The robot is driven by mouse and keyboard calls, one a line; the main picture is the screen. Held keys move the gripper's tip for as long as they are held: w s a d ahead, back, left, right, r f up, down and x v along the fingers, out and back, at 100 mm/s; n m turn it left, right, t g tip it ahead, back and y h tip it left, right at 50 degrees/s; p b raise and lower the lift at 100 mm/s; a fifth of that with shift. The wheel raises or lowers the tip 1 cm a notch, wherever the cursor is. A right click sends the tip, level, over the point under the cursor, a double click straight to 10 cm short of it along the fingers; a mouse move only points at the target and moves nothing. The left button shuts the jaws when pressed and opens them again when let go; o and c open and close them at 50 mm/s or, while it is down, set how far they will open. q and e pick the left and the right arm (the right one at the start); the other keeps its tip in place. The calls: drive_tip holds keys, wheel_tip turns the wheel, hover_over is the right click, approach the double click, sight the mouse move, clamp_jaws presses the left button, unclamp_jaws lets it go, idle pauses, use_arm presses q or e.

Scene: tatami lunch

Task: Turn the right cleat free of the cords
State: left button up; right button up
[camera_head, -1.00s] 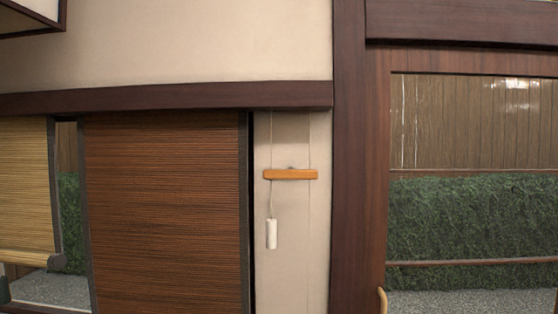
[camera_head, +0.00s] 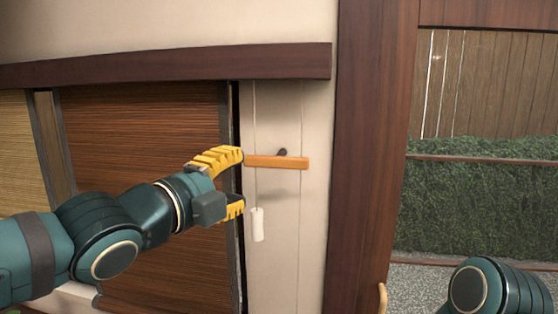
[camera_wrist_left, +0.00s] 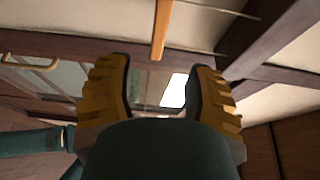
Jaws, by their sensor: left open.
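The right cleat (camera_head: 277,162) is an orange wooden bar, lying level across the pale wall strip beside the dark post. A dark peg shows behind its middle. Two thin cords (camera_head: 254,115) run down the wall, one by each end of the bar. A white cord pull (camera_head: 257,225) hangs below its left end. My left gripper (camera_head: 239,183) is open, just left of and slightly below the bar's left end; the upper finger looks close to it, contact unclear. The wrist view shows the bar (camera_wrist_left: 161,30) beyond the open fingers (camera_wrist_left: 158,70). My right gripper is out of view.
A brown woven blind (camera_head: 150,130) hangs behind my left arm, with a lighter blind (camera_head: 20,150) farther left. A dark wooden post (camera_head: 362,150) stands right of the cleat, with a window beyond it. Part of my right arm shows at lower right.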

sight(273, 163)
use_arm(q)
drive_tip(key=x, duration=1.2)
drive_tip(key=shift+p, duration=0.3)
drive_tip(key=shift+c, duration=0.4)
clamp_jaws()
